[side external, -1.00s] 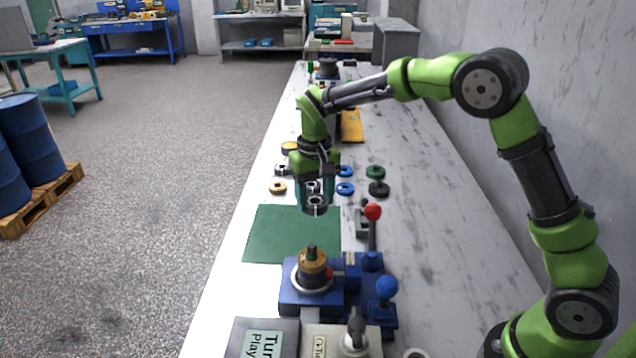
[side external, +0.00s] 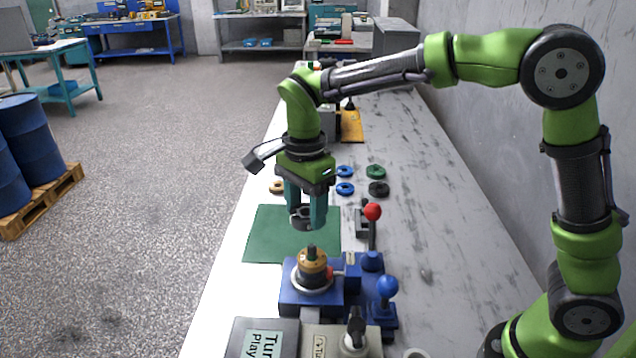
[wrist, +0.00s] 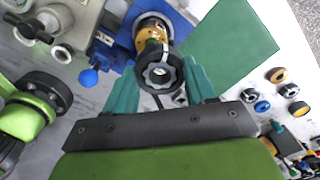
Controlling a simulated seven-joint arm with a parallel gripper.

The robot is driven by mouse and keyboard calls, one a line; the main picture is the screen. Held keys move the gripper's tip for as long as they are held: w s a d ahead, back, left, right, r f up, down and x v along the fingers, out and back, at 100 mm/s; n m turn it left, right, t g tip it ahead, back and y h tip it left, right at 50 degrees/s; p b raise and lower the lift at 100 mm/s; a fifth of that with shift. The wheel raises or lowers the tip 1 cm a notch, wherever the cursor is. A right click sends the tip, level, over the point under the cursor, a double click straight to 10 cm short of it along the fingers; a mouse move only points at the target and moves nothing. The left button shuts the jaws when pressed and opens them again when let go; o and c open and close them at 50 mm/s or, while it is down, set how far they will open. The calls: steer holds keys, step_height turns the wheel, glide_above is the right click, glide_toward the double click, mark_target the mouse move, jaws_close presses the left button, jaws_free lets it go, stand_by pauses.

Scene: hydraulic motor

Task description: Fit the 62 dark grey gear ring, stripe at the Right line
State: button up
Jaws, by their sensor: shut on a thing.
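My gripper (side external: 305,212) is shut on the dark grey gear ring (side external: 301,217), held between its teal fingers above the near part of the green mat. In the wrist view the ring (wrist: 160,73) shows its toothed inner hole between the fingertips. The blue motor fixture (side external: 295,300) stands nearer the side camera, with a brass-coloured stack (side external: 313,268) and a dark shaft (side external: 311,250) upright on it. The held ring is above and behind this shaft, apart from it.
A red-knobbed lever (side external: 372,212) and a blue-knobbed lever (side external: 386,287) stand to the right of the work. The green mat (side external: 265,235) is bare. Blue, green and dark rings (side external: 378,188) lie behind it. A box with a sign (side external: 262,340) is in front.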

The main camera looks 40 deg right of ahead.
mark_target(312, 245)
steer(key=m, duration=0.2)
steer(key=s+m, duration=0.1)
steer(key=m, duration=0.1)
steer(key=shift+a, duration=0.1)
steer(key=m, duration=0.4)
steer(key=shift+s+f, duration=0.1)
steer(key=shift+s, duration=0.1)
steer(key=shift+f, duration=1.75)
steer(key=shift+f, duration=0.75)
stand_by(0.5)
steer(key=shift+f, duration=0.65)
steer(key=shift+f, duration=0.4)
stand_by(0.3)
steer(key=o, duration=1.4)
steer(key=shift+o, duration=0.4)
